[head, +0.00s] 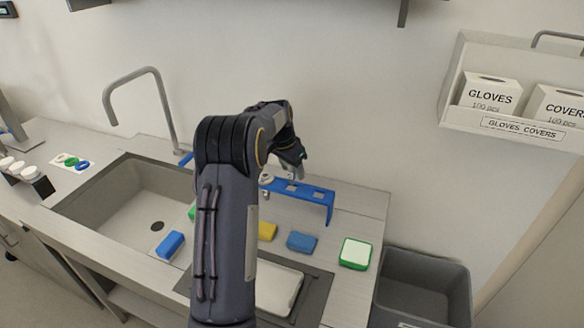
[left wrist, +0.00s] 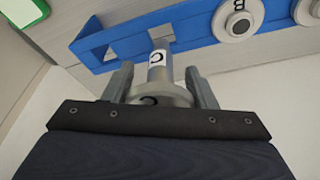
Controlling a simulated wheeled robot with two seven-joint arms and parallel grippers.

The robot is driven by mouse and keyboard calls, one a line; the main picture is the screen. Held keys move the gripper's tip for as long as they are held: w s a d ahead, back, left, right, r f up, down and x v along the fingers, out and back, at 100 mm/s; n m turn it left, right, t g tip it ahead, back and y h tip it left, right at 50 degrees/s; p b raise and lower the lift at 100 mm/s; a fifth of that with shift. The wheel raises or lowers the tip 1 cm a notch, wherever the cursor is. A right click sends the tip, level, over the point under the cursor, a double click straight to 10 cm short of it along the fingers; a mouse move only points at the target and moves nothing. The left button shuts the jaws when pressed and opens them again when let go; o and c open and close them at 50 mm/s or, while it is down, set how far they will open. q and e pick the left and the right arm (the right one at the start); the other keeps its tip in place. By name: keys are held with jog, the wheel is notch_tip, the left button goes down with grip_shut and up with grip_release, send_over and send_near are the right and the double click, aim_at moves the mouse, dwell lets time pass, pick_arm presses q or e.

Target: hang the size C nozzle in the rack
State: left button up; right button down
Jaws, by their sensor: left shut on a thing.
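My left gripper (head: 293,170) is at the rack, pointing down in the head view. In the left wrist view its two fingers (left wrist: 160,90) are shut on the grey size C nozzle (left wrist: 158,76), which carries white C labels. The nozzle's upper end is at a rack opening; I cannot tell whether it is seated. A size B nozzle (left wrist: 238,23) sits in the rack beside it. An opening nearer the rack's end looks empty. My right gripper is out of view.
A sink (head: 120,200) with a tap (head: 150,75) lies left. Blue (head: 301,242), yellow (head: 267,231) and green-white (head: 355,253) sponges lie in front of the rack. A grey bin (head: 422,290) stands right. A gloves box holder (head: 515,125) hangs on the wall.

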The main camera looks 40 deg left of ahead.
aim_at(293, 184)
pick_arm(q)
jog(key=shift+f+b, duration=0.5)
jog(key=shift+f, duration=0.25)
dwell(1.1)
jog(key=shift+f+b, duration=1.15)
jog(key=shift+f, duration=0.45)
jog(key=shift+f, duration=0.2)
